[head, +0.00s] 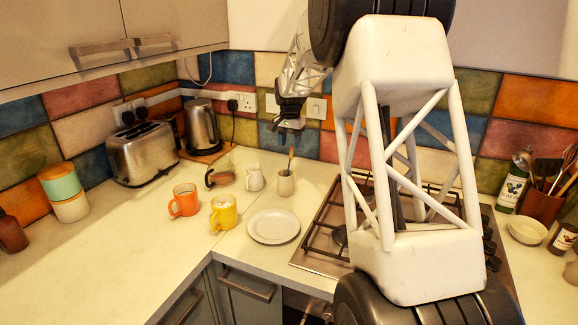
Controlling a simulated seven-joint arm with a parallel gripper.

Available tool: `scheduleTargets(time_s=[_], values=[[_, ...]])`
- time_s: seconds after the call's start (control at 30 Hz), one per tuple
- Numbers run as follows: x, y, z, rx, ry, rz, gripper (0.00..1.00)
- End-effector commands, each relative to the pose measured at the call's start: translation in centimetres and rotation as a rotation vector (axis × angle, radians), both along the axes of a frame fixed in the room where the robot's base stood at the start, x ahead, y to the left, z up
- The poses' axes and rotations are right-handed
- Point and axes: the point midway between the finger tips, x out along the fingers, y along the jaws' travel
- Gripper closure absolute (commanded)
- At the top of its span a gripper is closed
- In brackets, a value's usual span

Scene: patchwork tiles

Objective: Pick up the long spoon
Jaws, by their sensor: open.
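A long spoon (291,158) stands nearly upright in a small beige pot (286,184) on the counter. Only its brown upper part shows; its lower end is hidden inside the pot. My gripper (289,126) is open, pointing down above the spoon's top. A small gap shows between the gripper and the spoon in this view; the depth between them is hard to tell. Nothing shows between the fingers.
A white jug (255,179) and glass pot (220,172) stand left of the beige pot. A white plate (273,227), yellow mug (223,213) and orange mug (184,201) are in front. The hob (322,253) lies right, a tiled wall (268,68) behind.

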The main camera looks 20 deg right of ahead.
Motion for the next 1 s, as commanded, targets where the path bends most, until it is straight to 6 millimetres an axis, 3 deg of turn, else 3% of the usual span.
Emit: scheduleTargets(time_s=[0.53, 1.0], values=[[-0.1, 0.0, -1.0, 0.001, 0.001, 0.000, 0.53], [-0.2, 0.0, -5.5, 0.001, 0.001, 0.000, 0.53]])
